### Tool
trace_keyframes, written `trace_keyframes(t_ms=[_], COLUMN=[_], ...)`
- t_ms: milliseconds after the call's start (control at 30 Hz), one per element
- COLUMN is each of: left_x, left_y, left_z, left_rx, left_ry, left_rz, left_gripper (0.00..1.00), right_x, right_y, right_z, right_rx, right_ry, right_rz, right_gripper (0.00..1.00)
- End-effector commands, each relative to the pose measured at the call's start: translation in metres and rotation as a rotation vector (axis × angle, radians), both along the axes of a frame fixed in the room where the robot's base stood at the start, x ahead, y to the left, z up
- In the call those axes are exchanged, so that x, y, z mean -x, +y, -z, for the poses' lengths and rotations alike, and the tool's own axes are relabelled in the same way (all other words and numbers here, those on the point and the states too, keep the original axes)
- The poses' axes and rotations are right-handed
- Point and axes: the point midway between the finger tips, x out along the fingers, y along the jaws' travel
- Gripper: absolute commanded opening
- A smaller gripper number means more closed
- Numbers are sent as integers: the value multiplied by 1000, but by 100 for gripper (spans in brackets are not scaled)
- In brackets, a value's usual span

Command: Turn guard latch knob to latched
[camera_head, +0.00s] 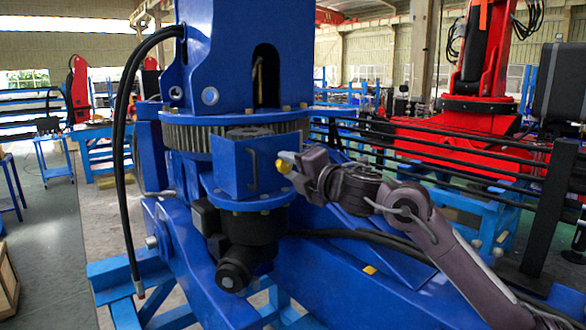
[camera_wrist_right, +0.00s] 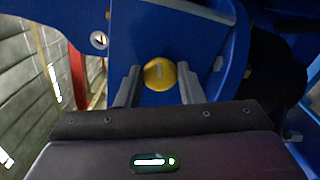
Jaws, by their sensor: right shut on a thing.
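The yellow guard latch knob (camera_head: 284,163) sits at the right side of a blue box-like guard (camera_head: 236,172) with a dark handle on its front. In the right wrist view the knob (camera_wrist_right: 160,74) is round, with a pale mark that runs nearly upright. My right gripper (camera_head: 297,163) reaches it from the right and is shut on it. In the right wrist view its two grey fingers (camera_wrist_right: 160,86) stand left and right of the knob. I cannot tell from the mark which latch position this is. My left gripper is not in view.
The guard is on a blue crane stand with a toothed ring (camera_head: 188,138) above it. A black motor (camera_head: 236,266) hangs below. A black hose (camera_head: 122,150) loops down at the left. Black rails (camera_head: 470,150) and a red machine (camera_head: 465,140) stand behind my right arm.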

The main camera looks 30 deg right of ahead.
Motion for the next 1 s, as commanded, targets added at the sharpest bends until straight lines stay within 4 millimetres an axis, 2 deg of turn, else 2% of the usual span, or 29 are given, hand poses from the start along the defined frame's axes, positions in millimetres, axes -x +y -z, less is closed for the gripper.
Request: trace_keyframes(t_ms=[400,1000], left_x=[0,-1], left_y=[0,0], left_z=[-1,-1], left_rx=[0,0], left_ry=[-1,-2], left_rz=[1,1], left_gripper=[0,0], right_x=[0,0], right_y=[2,2], right_z=[1,-1], right_rx=[-267,-343], right_ry=[22,24], right_rz=[-5,-6], right_gripper=[11,11])
